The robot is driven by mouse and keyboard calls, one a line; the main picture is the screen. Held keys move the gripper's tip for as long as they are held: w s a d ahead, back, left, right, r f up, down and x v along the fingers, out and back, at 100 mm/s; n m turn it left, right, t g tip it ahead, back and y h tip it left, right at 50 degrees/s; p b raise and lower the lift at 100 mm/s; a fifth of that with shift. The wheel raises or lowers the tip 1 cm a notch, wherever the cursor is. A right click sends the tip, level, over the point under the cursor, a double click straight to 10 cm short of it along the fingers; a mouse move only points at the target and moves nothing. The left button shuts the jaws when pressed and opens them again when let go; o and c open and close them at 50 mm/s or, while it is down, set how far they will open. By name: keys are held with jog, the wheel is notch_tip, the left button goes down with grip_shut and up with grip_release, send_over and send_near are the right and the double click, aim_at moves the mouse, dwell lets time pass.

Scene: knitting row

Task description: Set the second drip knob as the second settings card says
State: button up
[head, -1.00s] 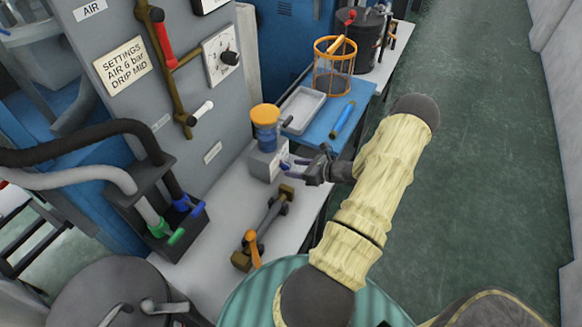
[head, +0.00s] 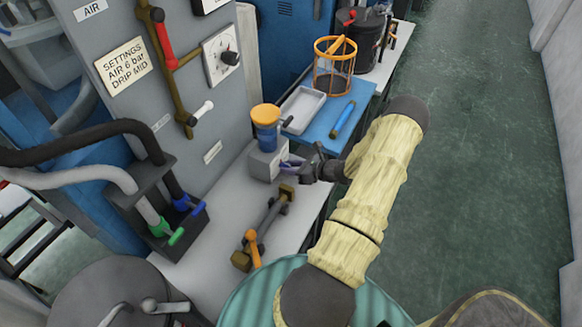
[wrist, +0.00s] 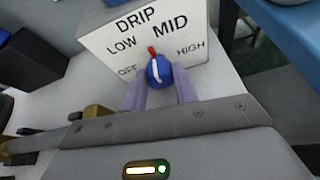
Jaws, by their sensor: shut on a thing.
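The settings card (head: 123,66) on the grey panel in the head view reads AIR 6 bar, DRIP MID. The drip box (head: 268,160) stands on the bench below, with an orange-capped blue cup (head: 265,125) on top. In the wrist view the drip box face (wrist: 105,38) shows OFF, LOW, MID and HIGH. Its blue drip knob (wrist: 159,74) has a white pointer with a red tip, aimed up and slightly left, between LOW and MID and closer to MID. My gripper (wrist: 159,88) is shut on the knob, a purple finger at each side. In the head view my gripper (head: 291,163) reaches the box from the right.
A brass fitting with an orange lever (head: 262,232) lies on the bench in front of the box. A white tray (head: 303,108), blue tool (head: 343,118) and orange basket (head: 334,68) stand behind. Hoses with green and blue handles (head: 183,220) are at left.

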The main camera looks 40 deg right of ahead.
jog(key=shift+d+m+y+p, duration=0.15)
jog(key=shift+m+y+p, duration=0.35)
jog(key=shift+m, duration=0.4)
jog(key=shift+d+f+m+g+y, duration=0.1)
jog(key=shift+m+g+y, duration=0.3)
jog(key=shift+m+y, duration=0.55)
jog(key=shift+m, duration=0.25)
jog(key=o, duration=1)
jog(key=shift+c, duration=0.2)
jog(key=b+v, duration=0.1)
jog(key=v, duration=1.6)
jog(key=shift+s, duration=0.2)
